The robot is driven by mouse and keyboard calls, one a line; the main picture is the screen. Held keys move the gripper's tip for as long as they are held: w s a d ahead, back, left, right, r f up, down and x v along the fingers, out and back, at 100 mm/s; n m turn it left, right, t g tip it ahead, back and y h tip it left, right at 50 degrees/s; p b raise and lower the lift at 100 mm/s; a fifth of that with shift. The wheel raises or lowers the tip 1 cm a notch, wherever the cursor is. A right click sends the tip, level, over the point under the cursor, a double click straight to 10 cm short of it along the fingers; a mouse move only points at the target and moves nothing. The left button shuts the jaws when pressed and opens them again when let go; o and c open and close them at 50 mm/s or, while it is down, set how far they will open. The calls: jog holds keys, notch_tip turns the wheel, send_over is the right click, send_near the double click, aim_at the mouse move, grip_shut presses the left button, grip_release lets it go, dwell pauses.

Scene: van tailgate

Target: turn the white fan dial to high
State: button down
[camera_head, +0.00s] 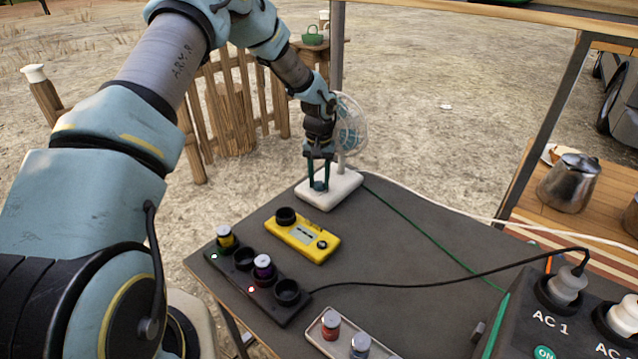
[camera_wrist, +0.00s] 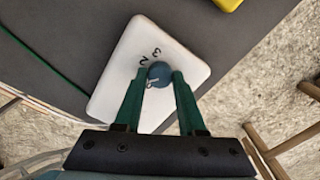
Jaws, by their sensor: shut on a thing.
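The white fan (camera_head: 346,190) stands at the far corner of the dark table, with its round caged head (camera_head: 350,125) partly behind my arm. Its blue dial (camera_wrist: 160,74) sits on top of the white base (camera_wrist: 125,75). The numbers 2 and 3 show on the base beside the dial in the wrist view; a pale mark shows on the dial's lower left side. My gripper (camera_head: 319,186) points straight down over the base, its green fingers shut on the dial from both sides. It also shows in the wrist view (camera_wrist: 158,82). Other numbers are hidden.
A yellow device (camera_head: 302,236) lies in front of the fan. A black charger strip (camera_head: 258,285) with several round slots is nearer. Two small jars stand in a tray (camera_head: 318,340). A power station (camera_head: 560,330) is at right; cables cross the table.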

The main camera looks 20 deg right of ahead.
jog(key=m+b, duration=0.1)
jog(key=m, duration=0.3)
jog(key=shift+m, duration=0.3)
jog(key=m, duration=1)
jog(key=shift+m, duration=0.4)
jog(key=m, duration=0.4)
jog(key=shift+m, duration=0.4)
jog(key=c, duration=0.5)
grip_release()
